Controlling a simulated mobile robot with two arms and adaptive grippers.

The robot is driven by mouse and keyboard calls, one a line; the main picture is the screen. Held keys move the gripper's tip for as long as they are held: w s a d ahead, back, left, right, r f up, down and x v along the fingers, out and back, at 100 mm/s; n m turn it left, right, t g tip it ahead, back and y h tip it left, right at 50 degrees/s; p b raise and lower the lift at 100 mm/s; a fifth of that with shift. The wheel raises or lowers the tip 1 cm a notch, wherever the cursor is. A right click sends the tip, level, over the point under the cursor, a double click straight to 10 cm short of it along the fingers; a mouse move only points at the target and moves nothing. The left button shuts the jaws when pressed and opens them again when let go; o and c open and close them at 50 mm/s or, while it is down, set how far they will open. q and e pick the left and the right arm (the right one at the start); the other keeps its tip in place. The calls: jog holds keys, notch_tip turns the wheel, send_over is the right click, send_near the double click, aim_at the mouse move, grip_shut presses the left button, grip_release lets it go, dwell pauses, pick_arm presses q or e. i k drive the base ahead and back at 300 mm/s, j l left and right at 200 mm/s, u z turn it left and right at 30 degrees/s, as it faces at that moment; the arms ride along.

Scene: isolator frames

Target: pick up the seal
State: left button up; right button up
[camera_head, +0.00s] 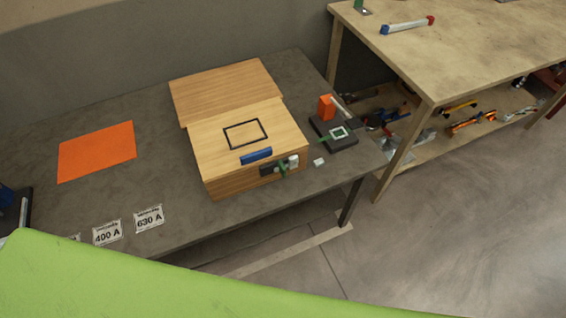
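No part is clearly marked as the seal. A thin black rectangular ring (245,133) lies flat on top of the wooden box (213,151), and it may be the seal. A small green-and-white square frame (338,132) sits on a dark block (345,144) right of the box. A blue bar (256,155) lies near the box's front edge. I cannot make out either of my grippers in this view.
The box stands on a grey table (185,214) with an orange sheet (97,151) and labels (149,218) at left. An orange block (326,107) stands right. A dark, unclear object (18,212) is cut off at left. A wooden bench (440,60) adjoins at right.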

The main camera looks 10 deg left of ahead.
aim_at(320, 162)
jog(key=l+u, duration=0.3)
jog(key=l, duration=0.25)
jog(key=l+u, duration=0.25)
jog(key=l, duration=0.3)
jog(key=l+u, duration=0.3)
jog(key=l, duration=0.2)
jog(key=k+l+u, duration=0.3)
jog(key=l, duration=0.2)
jog(key=i, duration=0.1)
